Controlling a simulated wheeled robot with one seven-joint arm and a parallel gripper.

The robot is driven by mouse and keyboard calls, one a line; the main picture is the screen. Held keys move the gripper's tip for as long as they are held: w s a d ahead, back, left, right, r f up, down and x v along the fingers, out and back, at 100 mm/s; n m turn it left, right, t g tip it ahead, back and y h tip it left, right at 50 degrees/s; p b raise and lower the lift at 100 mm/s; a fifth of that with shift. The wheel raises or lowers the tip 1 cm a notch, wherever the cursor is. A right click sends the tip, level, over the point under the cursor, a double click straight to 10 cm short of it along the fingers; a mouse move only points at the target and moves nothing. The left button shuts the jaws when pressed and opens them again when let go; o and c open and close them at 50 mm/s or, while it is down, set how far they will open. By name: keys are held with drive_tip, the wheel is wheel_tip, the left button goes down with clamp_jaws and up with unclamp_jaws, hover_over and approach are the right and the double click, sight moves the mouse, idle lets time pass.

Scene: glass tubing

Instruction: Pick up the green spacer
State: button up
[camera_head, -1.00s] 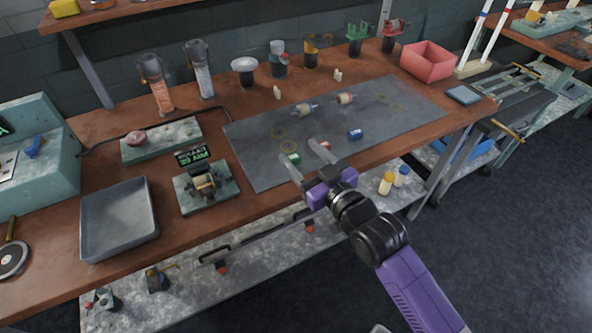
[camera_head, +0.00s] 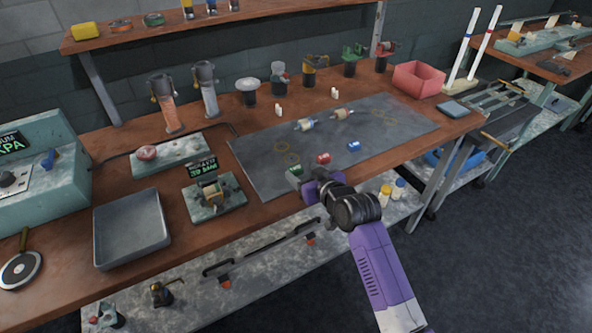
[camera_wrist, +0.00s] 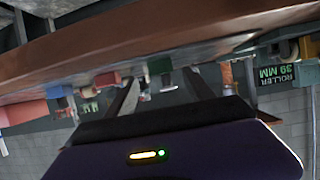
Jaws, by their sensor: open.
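The green spacer (camera_head: 295,171) lies near the front edge of the grey mat (camera_head: 262,182), left of a red spacer (camera_head: 323,158) and a blue spacer (camera_head: 354,147). My gripper (camera_head: 308,182) is at the bench's front edge, beside the green spacer; its fingers are mostly hidden in the head view. In the wrist view, which is upside down, my gripper (camera_wrist: 159,80) has its two fingers apart. The green spacer (camera_wrist: 160,66) shows between the fingertips, apparently beyond them. Whether they touch it cannot be told.
A roller device with a display (camera_head: 214,194) and a grey tray (camera_head: 130,230) stand to the left. A pink bin (camera_head: 418,79) stands at the back right. The bench's front edge is close to my gripper.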

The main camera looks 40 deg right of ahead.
sight(295, 167)
drive_tip(key=shift+x, duration=1.8)
drive_tip(key=shift+w+a+r, duration=0.1)
drive_tip(key=shift+a, duration=0.05)
clamp_jaws()
drive_tip(key=shift+r, duration=0.1)
wheel_tip(295, 167, up, 20)
